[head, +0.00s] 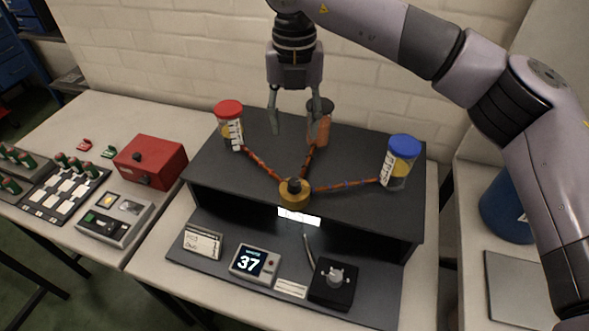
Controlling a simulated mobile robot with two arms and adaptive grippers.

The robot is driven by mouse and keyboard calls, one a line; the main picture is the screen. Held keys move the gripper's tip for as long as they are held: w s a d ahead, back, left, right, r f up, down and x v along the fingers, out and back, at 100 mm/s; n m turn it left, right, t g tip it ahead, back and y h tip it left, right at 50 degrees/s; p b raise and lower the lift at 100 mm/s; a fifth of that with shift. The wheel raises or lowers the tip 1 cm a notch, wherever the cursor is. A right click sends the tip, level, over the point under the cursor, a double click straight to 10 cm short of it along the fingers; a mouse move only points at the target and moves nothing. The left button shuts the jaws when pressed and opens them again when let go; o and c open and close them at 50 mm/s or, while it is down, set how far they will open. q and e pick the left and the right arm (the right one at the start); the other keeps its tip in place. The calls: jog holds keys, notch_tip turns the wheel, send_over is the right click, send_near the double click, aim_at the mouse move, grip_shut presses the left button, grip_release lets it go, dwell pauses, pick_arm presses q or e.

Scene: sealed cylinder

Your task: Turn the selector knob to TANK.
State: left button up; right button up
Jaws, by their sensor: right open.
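A light grey knob (336,277) sits on a small black box at the front right of the dark bench unit. A brass hub (294,192) with a dark top stands on the unit's upper shelf. No TANK lettering is readable, so I cannot tell for certain which part is the selector. My right gripper (295,125) hangs fingers down over the back of the upper shelf, open and empty. It is behind and above both the hub and the knob. One finger overlaps the dark-capped orange cylinder (324,133); contact cannot be told. My left gripper is out of view.
Red-capped (230,125) and blue-capped (400,163) cylinders stand on the shelf, with hoses running to the hub. A display reading 37 (255,263) and a label card (202,243) lie in front. A red box (151,162) stands left. The shelf overhangs the lower front.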

jog(key=p, duration=0.2)
send_over(295, 182)
notch_tip(295, 182, down, 5)
notch_tip(295, 182, down, 9)
jog(key=p, duration=0.2)
jog(key=shift+s+f+p, duration=0.1)
jog(key=shift+f+p, duration=0.1)
jog(key=shift+p, duration=0.1)
jog(key=shift+f, duration=0.5)
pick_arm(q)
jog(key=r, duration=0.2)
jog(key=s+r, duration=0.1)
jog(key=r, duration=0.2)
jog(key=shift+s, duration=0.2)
pick_arm(e)
grip_shut()
